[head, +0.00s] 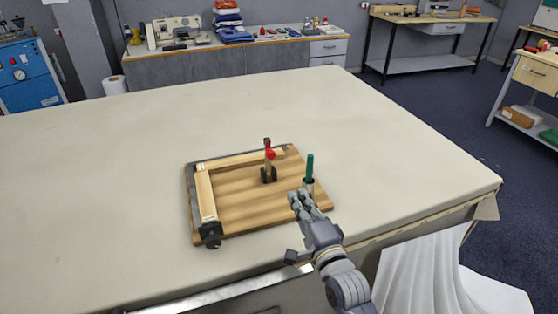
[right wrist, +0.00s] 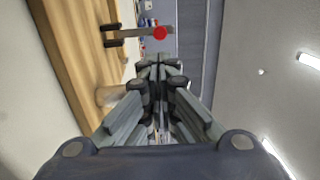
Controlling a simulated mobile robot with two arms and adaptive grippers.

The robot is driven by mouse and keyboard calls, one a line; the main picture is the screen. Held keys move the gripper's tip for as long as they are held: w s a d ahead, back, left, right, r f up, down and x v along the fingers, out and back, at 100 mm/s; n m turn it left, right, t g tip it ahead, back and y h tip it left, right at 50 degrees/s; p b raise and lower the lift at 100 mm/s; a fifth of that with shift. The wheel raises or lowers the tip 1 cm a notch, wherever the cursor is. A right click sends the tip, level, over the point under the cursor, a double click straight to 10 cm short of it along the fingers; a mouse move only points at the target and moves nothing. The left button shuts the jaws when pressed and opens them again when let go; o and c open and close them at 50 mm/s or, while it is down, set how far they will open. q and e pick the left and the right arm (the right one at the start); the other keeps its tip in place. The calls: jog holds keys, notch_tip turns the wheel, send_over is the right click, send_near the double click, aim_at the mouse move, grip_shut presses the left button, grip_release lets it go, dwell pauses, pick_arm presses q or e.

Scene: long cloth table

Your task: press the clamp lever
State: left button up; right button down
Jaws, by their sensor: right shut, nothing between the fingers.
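The clamp lever (head: 269,163) stands upright on the wooden board (head: 240,205), with a red knob near its top and a dark base. In the right wrist view the lever (right wrist: 135,35) shows sideways, its red knob ahead of the fingertips. My right gripper (head: 301,193) is shut and empty above the board's right side, to the right of the lever and apart from it. It also shows in the right wrist view (right wrist: 159,68). My left gripper is not in view.
A green-handled tool (head: 310,168) stands upright just beyond my right gripper, in a holder (right wrist: 110,96). Wooden strips (head: 206,192) line the board's left and far sides, with a dark knob (head: 210,234) at the near left corner. The cloth table (head: 120,160) around is clear.

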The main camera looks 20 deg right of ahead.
pick_arm(q)
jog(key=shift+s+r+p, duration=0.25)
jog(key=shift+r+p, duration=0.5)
jog(key=shift+p, duration=0.05)
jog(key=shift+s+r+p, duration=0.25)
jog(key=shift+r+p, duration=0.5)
pick_arm(e)
jog(key=w, duration=1.4)
jog(key=shift+a+r, duration=0.2)
jog(key=shift+r, duration=0.15)
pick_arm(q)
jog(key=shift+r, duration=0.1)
pick_arm(e)
jog(key=shift+w, duration=0.2)
